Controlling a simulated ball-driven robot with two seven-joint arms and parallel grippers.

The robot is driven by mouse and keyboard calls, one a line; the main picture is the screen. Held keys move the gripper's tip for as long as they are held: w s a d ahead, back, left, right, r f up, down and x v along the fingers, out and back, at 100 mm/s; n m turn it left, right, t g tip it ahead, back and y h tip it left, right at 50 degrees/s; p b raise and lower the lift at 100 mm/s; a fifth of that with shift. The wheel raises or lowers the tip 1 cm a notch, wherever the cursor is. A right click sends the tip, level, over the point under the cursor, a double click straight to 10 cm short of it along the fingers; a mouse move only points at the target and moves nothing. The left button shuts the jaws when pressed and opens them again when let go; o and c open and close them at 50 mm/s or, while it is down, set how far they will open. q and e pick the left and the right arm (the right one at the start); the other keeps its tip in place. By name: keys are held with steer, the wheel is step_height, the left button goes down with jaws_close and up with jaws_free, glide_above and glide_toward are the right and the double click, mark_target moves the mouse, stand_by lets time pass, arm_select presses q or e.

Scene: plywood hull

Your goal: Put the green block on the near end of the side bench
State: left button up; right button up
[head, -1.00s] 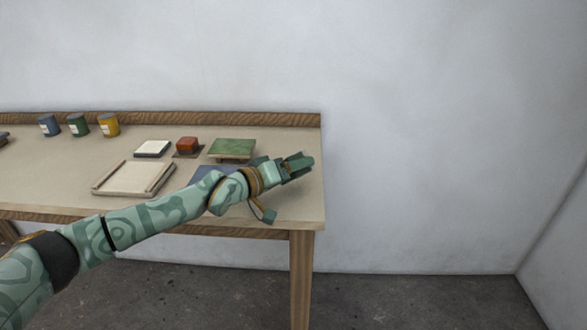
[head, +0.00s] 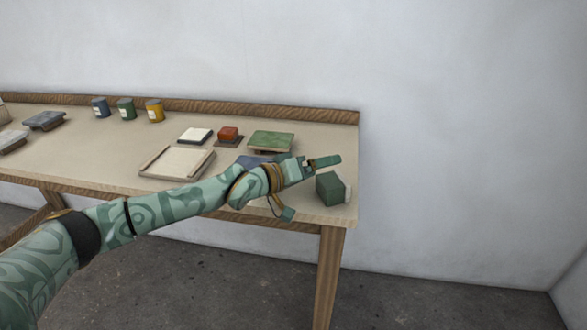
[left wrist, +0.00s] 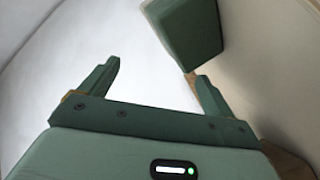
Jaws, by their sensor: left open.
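The green block (head: 331,188), with a pale face on its right side, stands at the right end of the bench (head: 341,215), close to the end edge. My left gripper (head: 320,167) is open just left of and behind the block. In the left wrist view, its two fingers (left wrist: 156,71) are spread with nothing between them. The block also shows there (left wrist: 190,38), beyond the right fingertip and outside the jaws; whether that fingertip touches it I cannot tell. My right gripper is out of view.
On the bench are a green-topped board (head: 271,139), a red block (head: 228,133), a white tile (head: 195,135), a pale tray (head: 177,163) and a dark blue mat (head: 254,161) partly behind my arm. Blue, green and yellow cans (head: 154,111) stand at the back. A wall closes the rear.

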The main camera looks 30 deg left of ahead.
arm_select(q)
steer(key=p+v, duration=0.2)
steer(key=v, duration=0.6)
steer(key=shift+w+r, duration=0.1)
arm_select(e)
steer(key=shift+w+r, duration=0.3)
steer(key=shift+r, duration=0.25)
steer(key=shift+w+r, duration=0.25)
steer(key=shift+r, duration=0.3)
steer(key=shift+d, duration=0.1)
arm_select(q)
steer(key=shift+a, duration=0.1)
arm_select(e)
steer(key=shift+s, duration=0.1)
